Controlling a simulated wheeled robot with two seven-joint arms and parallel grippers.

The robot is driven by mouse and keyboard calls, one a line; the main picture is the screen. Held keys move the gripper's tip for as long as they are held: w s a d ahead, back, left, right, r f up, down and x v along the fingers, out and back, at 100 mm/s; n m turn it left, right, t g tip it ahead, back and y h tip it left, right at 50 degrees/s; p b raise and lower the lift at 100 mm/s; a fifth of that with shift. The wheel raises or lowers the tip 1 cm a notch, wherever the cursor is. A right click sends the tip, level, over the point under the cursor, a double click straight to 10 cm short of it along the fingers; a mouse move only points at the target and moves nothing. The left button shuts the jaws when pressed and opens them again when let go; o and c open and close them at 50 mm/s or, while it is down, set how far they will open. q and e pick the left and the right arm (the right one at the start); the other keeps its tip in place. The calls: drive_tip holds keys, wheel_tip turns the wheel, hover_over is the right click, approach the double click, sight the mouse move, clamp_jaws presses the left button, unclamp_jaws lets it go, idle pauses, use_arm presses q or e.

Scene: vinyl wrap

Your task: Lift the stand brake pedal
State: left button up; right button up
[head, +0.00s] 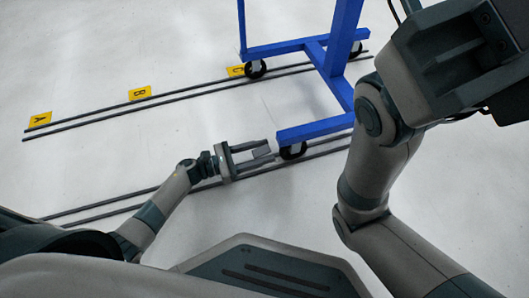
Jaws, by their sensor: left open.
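A blue stand (315,131) on black caster wheels stands on the floor at the upper right of the middle. Its near caster (292,151) sits by the near floor rail. A small grey brake pedal (262,152) sticks out to the left of this caster. My left gripper (268,151) is low near the floor, with its two fingers open and pointing right, one on each side of the pedal. I cannot tell whether the fingers touch it. My right arm is raised at the right, and its gripper does not show.
Two pairs of dark rails run across the white floor, one far (190,92) and one near (100,208). Yellow markers A (40,119), B (140,93) and C (236,71) lie along the far pair. Other casters (255,68) stand near it. The floor at left is clear.

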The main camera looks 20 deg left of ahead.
use_arm(q)
drive_tip(key=shift+w+d, duration=0.3)
drive_tip(key=shift+d, duration=0.15)
drive_tip(key=c, duration=1.1)
drive_tip(key=shift+o, duration=0.2)
